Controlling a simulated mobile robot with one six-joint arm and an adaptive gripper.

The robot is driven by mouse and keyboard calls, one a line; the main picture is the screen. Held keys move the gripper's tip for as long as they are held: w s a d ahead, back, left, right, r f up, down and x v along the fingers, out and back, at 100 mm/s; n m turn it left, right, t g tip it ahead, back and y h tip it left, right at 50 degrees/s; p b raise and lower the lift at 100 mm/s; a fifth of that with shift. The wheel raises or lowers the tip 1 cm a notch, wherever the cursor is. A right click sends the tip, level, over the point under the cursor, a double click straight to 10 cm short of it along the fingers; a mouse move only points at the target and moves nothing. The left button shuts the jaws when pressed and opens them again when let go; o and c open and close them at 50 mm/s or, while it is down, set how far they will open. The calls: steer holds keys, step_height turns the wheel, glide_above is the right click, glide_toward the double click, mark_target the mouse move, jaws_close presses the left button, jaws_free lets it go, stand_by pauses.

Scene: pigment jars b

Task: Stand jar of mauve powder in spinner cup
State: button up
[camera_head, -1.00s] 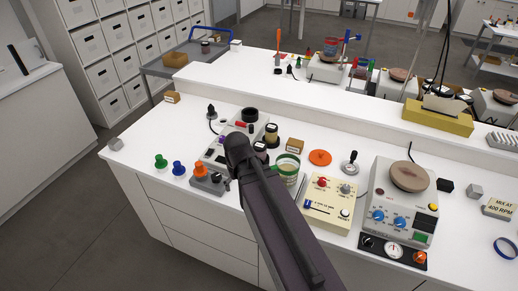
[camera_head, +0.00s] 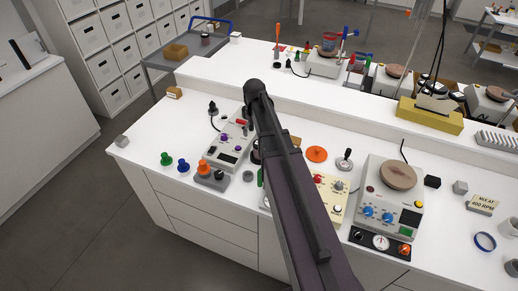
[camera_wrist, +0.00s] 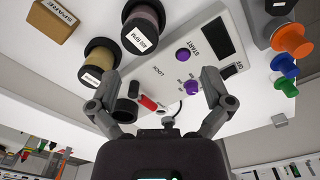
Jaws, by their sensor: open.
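The jar of mauve powder (camera_wrist: 143,27) stands upright near the front edge of the device in the wrist view, with a dark lid and a white label. In the head view only part of a dark jar shows beside my arm (camera_head: 255,155). A black round cup (camera_wrist: 125,110), apparently the spinner cup, sits on the pale device (camera_wrist: 180,50) behind my left finger. It looks empty, though its inside is barely visible. My gripper (camera_wrist: 161,77) is open and empty above the device, apart from the jar. In the head view my arm hides the cup.
Orange, blue and green knobbed pieces (camera_head: 204,168) stand at the front left. A raised back shelf (camera_head: 215,75) borders the bench.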

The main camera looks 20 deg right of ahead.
steer(key=w+d, duration=0.1)
steer(key=w+d+r, duration=0.1)
steer(key=shift+w+d+p, duration=0.25)
steer(key=shift+d+p, duration=0.05)
steer(key=shift+d, duration=0.1)
steer(key=shift+a, duration=0.1)
step_height(320, 180, down, 8)
steer(key=b, duration=0.8)
steer(key=shift+f+b, duration=0.25)
steer(key=shift+b, duration=0.1)
steer(key=shift+f+b, duration=2.6)
steer(key=c, duration=1)
